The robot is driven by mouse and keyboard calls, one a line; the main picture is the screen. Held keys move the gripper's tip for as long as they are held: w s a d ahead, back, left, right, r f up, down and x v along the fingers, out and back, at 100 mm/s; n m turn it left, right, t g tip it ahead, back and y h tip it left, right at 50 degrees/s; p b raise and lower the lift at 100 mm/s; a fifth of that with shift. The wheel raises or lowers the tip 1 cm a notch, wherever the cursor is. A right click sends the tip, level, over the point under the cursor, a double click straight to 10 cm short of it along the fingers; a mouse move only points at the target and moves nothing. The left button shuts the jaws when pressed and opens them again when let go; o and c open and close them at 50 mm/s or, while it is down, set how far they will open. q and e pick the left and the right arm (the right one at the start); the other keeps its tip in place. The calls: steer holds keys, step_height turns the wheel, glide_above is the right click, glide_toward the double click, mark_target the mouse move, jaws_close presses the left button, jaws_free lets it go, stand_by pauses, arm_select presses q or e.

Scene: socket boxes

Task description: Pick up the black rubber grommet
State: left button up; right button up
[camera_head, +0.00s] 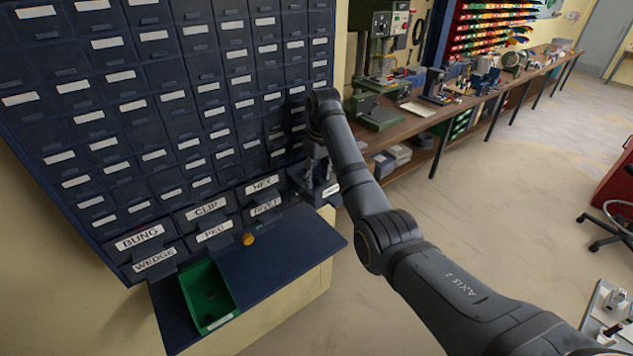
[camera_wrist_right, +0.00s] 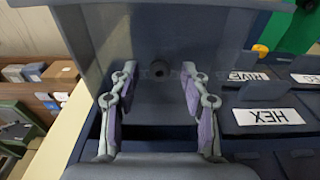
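A small dark round piece with a hole in its middle, which looks like the black rubber grommet (camera_wrist_right: 158,69), lies on the floor of a pulled-out drawer (camera_wrist_right: 225,45). My right gripper (camera_wrist_right: 158,78) is open, its two fingers on either side of the grommet with clear gaps; I cannot tell how far above it they are. In the head view the right gripper (camera_head: 322,178) is over the open drawer at the cabinet's lower right, and the grommet is hidden there. My left gripper is not in view.
The dark blue drawer cabinet (camera_head: 150,100) has labelled lower drawers, such as HEX (camera_head: 265,184) and BUNG (camera_head: 139,237). A green bin (camera_head: 208,295) with something dark inside and an orange round piece (camera_head: 248,239) are on the blue shelf (camera_head: 285,255). A workbench stands at right.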

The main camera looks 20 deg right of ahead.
steer(key=shift+s+r, duration=0.1)
steer(key=shift+s, duration=0.05)
steer(key=c, duration=0.6)
steer(key=shift+c, duration=0.2)
